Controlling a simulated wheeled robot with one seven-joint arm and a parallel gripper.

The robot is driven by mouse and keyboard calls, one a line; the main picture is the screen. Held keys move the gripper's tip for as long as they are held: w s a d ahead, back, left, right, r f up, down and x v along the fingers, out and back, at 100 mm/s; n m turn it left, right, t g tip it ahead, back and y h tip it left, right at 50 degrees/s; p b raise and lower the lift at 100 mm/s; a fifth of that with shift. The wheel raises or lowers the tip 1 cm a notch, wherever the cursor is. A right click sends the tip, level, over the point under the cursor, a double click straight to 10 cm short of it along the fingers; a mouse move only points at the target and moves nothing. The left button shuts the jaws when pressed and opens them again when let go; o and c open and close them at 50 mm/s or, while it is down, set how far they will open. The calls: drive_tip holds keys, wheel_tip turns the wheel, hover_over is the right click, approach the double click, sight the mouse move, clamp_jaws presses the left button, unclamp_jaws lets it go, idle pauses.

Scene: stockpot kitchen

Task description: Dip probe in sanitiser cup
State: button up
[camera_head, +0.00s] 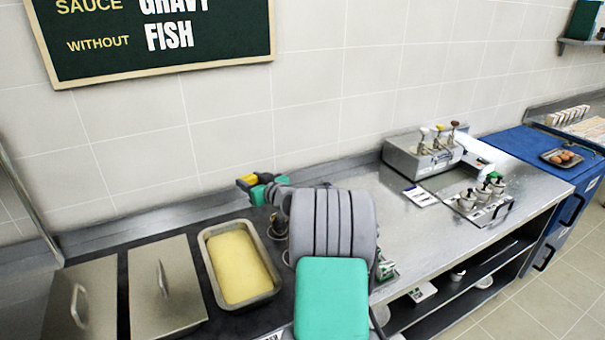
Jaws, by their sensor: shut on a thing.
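My gripper (261,191) is at the end of my arm, above the back of the counter just behind the tray of yellow food. It is shut on a small yellow and dark thing (246,180), which seems to be the probe. Its tip cannot be made out. A small dark round container (277,226) stands below and to the right of my gripper, partly hidden by my arm; I cannot tell whether it is the sanitiser cup. The held thing appears above and left of it, apart from it.
The metal tray of yellow food (268,293) sits in the dark counter, with lidded metal pans (165,290) to its left. The steel counter (405,240) between is mostly clear.

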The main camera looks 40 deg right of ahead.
drive_tip(key=s+d+f+m+h+b, duration=0.1)
drive_tip(key=d+h, duration=0.1)
drive_tip(key=d, duration=0.8)
drive_tip(key=s+d+f+m+h+b, duration=0.1)
drive_tip(key=s+d+h, duration=0.1)
drive_tip(key=d, duration=0.7)
wheel_tip(320, 180, down, 8)
drive_tip(key=b, duration=0.4)
drive_tip(key=shift+w+d+b, duration=0.15)
drive_tip(key=shift+w+b, duration=0.05)
drive_tip(key=shift+b, duration=0.15)
idle(0.9)
wheel_tip(320, 180, up, 9)
drive_tip(key=shift+p, duration=0.45)
idle(0.4)
idle(0.3)
